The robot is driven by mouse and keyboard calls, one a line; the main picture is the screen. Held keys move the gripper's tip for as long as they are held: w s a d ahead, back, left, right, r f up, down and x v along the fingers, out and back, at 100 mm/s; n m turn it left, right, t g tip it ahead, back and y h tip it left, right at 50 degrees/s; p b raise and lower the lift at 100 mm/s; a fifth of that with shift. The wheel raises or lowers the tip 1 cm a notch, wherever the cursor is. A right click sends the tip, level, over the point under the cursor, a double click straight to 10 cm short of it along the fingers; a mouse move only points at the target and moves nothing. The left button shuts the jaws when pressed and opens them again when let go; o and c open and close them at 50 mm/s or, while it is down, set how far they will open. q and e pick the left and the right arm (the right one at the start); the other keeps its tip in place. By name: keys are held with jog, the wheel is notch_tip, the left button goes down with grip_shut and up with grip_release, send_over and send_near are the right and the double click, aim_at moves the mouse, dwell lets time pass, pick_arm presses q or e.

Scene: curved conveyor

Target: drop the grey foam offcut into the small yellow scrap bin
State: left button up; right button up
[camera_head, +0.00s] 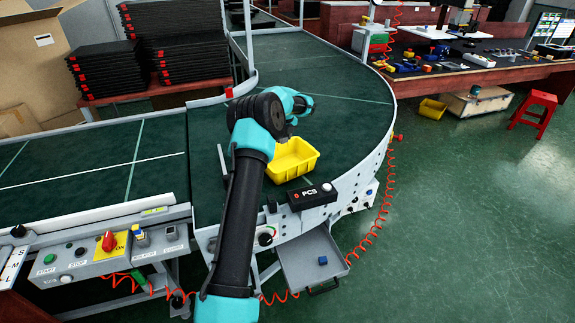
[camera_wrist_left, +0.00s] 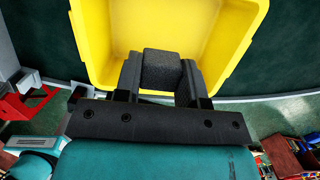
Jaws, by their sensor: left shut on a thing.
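In the left wrist view, my left gripper (camera_wrist_left: 161,78) is shut on the grey foam offcut (camera_wrist_left: 162,66), a dark block between the two fingers. The bin (camera_wrist_left: 232,30) fills the view beyond the fingers, and the offcut shows against its open inside. I cannot tell how far above the bin's floor the offcut is. My right gripper is not in view.
A black PCS box (camera_head: 312,196) sits at the conveyor's front edge by the bin. A control panel (camera_head: 110,250) and a metal tray (camera_head: 310,265) are below. A second yellow bin (camera_head: 432,109) is on the floor at right. The far belt (camera_head: 330,75) is clear.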

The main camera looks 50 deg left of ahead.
pick_arm(q)
jog(key=shift+f, duration=2.95)
jog(key=o, duration=1)
jog(key=shift+r, duration=0.15)
jog(key=d+r, duration=0.1)
jog(key=r, duration=1)
jog(key=d+r, duration=0.1)
jog(key=r, duration=0.5)
jog(key=shift+s+d, duration=0.3)
jog(key=shift+f, duration=0.15)
